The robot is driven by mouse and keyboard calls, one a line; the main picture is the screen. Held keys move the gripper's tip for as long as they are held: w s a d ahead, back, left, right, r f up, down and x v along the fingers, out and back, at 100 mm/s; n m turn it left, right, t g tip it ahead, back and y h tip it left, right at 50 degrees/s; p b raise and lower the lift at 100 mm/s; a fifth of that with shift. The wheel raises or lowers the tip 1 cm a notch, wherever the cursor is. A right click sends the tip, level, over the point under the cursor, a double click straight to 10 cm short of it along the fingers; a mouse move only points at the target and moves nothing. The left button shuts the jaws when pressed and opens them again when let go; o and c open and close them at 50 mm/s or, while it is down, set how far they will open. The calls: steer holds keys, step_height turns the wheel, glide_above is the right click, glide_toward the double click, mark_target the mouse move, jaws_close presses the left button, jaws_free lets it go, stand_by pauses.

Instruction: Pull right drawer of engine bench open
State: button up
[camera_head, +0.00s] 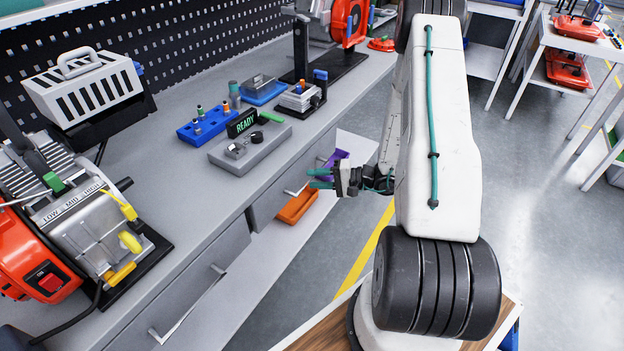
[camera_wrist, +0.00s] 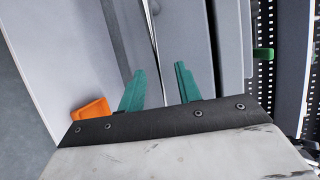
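The grey engine bench (camera_head: 180,205) has two drawers along its front. The right drawer (camera_head: 268,205) looks flush with the bench front, though part of its edge is behind my gripper. Its thin metal handle (camera_head: 294,190) is just left of my fingertips. My gripper (camera_head: 318,178) has teal fingers pointing left toward this handle. In the wrist view my gripper (camera_wrist: 160,80) is open, with a clear gap between the fingers. A thin bright bar, likely the handle (camera_wrist: 152,35), runs down toward this gap. I cannot tell whether the fingers touch it.
The left drawer (camera_head: 190,290) has its own handle (camera_head: 188,308). An orange bin (camera_head: 297,206) sits low beneath the right drawer; it also shows in the wrist view (camera_wrist: 91,109). A grey fixture with a READY display (camera_head: 243,123) stands on the benchtop. Floor is clear in front.

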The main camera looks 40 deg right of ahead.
steer(key=shift+x, duration=0.9)
jaws_close()
steer(key=shift+s, duration=0.1)
